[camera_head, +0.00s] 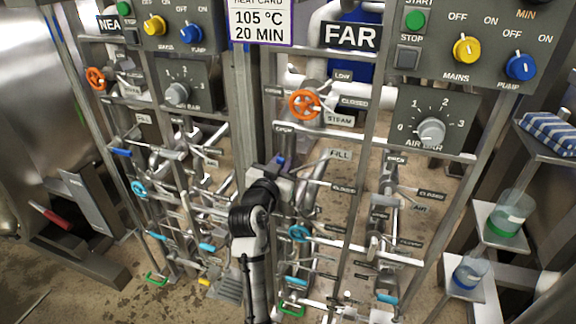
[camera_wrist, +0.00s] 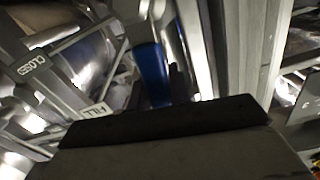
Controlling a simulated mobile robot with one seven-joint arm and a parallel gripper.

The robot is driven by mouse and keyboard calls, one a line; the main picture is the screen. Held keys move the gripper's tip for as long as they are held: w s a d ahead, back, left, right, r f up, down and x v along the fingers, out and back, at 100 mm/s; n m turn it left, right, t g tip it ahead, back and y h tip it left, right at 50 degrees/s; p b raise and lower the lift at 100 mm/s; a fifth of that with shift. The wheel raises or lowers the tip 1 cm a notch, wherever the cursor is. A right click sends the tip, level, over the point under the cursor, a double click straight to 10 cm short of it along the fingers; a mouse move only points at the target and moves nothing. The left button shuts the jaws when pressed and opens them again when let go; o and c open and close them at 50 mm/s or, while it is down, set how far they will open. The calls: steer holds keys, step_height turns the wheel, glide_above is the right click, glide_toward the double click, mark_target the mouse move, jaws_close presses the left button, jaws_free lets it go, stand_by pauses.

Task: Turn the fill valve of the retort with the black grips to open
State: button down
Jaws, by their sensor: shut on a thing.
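My gripper (camera_head: 284,170) is at the upper left of the right-hand frame, marked FAR. It is shut on the blue fill valve lever (camera_head: 279,160), beside the FILL label (camera_head: 340,155). My wrist hides most of the valve in the head view. In the wrist view the blue lever (camera_wrist: 152,75) stands upright, its lower end behind the dark gripper edge. A CLOSED plate (camera_wrist: 32,65) is to its left; I cannot tell the lever's exact angle to its plates. I do not see black grips.
The FAR sign (camera_head: 351,36) and orange steam wheel (camera_head: 304,104) are above my gripper. A light blue wheel (camera_head: 299,233) is below it. A grey post (camera_head: 246,110) stands close to the left. The left frame has its own blue lever (camera_head: 121,152); a red grip (camera_head: 50,215) is farther left.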

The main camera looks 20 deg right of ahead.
steer(key=shift+w+a+r+n, duration=0.2)
steer(key=shift+w+a+n, duration=0.25)
steer(key=shift+n, duration=0.45)
steer(key=shift+a, duration=0.1)
steer(key=c, duration=1.3)
jaws_free()
steer(key=shift+f, duration=0.1)
steer(key=shift+b+v, duration=2)
steer(key=shift+v, duration=4.95)
